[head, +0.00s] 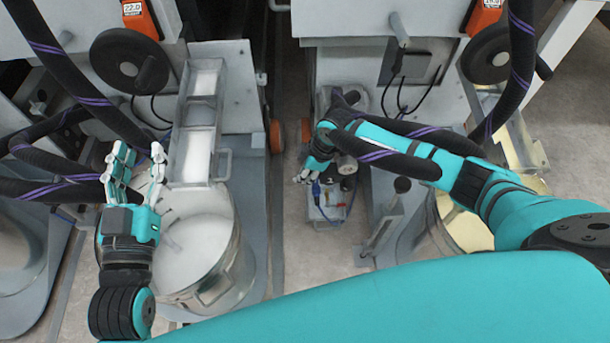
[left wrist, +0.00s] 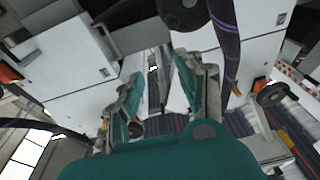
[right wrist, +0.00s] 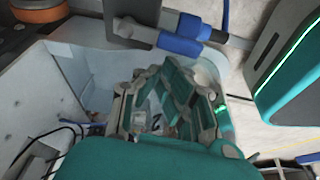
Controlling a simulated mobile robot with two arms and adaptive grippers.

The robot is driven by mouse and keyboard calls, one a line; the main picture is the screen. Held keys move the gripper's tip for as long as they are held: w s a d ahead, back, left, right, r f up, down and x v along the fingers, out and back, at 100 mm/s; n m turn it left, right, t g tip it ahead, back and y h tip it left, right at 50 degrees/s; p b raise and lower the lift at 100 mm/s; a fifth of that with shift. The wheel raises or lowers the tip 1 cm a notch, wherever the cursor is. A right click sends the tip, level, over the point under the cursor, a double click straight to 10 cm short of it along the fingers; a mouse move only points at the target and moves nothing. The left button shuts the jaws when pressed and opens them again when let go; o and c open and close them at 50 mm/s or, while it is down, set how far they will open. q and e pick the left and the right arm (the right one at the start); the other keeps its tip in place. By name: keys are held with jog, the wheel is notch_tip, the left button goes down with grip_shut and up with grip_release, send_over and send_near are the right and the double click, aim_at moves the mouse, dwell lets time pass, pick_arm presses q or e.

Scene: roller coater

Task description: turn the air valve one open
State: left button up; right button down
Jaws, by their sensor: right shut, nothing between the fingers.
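My right gripper (head: 316,160) is low in the gap between the machines, beside a small pump unit with blue fittings (head: 318,192). In the right wrist view its fingers (right wrist: 165,95) are curled together and hold nothing. Blue-sleeved metal pipework (right wrist: 180,42) lies just beyond the fingertips; I cannot tell whether they touch. I cannot make out for certain which part is air valve one. My left gripper (head: 137,165) is open and empty above the left metal pail, and its spread fingers show in the left wrist view (left wrist: 158,90).
The left pail (head: 205,250) of white liquid stands under a metal chute (head: 200,120). A second pail (head: 455,222) stands at the right, partly behind my right arm. Black hoses with purple stripes (head: 400,165) cross near my right forearm. Handwheels (head: 130,62) project from the machines.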

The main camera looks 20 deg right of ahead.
pick_arm(q)
jog(key=shift+r, duration=0.1)
pick_arm(e)
jog(key=shift+d, duration=0.15)
pick_arm(q)
notch_tip(320, 180, down, 7)
jog(key=a+g+y+p, duration=0.1)
jog(key=g, duration=0.3)
jog(key=shift+s+a+p, duration=0.15)
jog(key=shift+s+p, duration=0.15)
jog(key=shift+p, duration=0.05)
pick_arm(e)
jog(key=shift+s+d, duration=0.35)
jog(key=shift+d, duration=0.3)
pick_arm(q)
jog(key=shift+r, duration=0.15)
jog(key=shift+r, duration=0.1)
pick_arm(e)
jog(key=shift+w+f, duration=0.1)
